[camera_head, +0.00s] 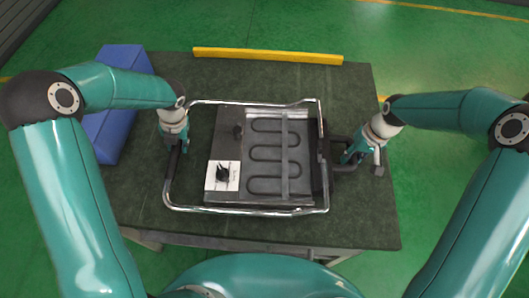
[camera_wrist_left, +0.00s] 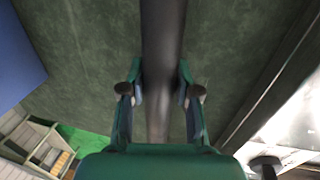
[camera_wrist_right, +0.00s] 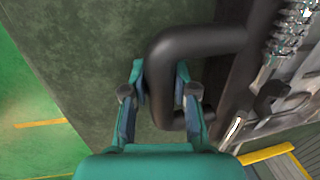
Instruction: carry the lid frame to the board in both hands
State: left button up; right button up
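All this is over a dark green table (camera_head: 355,95). A blue box (camera_head: 120,60) is at the back left and a yellow bar (camera_head: 268,56) lies along the back edge. A white plate with a black knob (camera_head: 222,175) is on the board's front left. The table's right front is clear.

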pick_arm(q)
grip_shut()
pick_arm(e)
grip_shut()
pick_arm(q)
jog(key=shift+w+r, duration=0.2)
pick_arm(e)
jog(key=shift+w+r, duration=0.2)
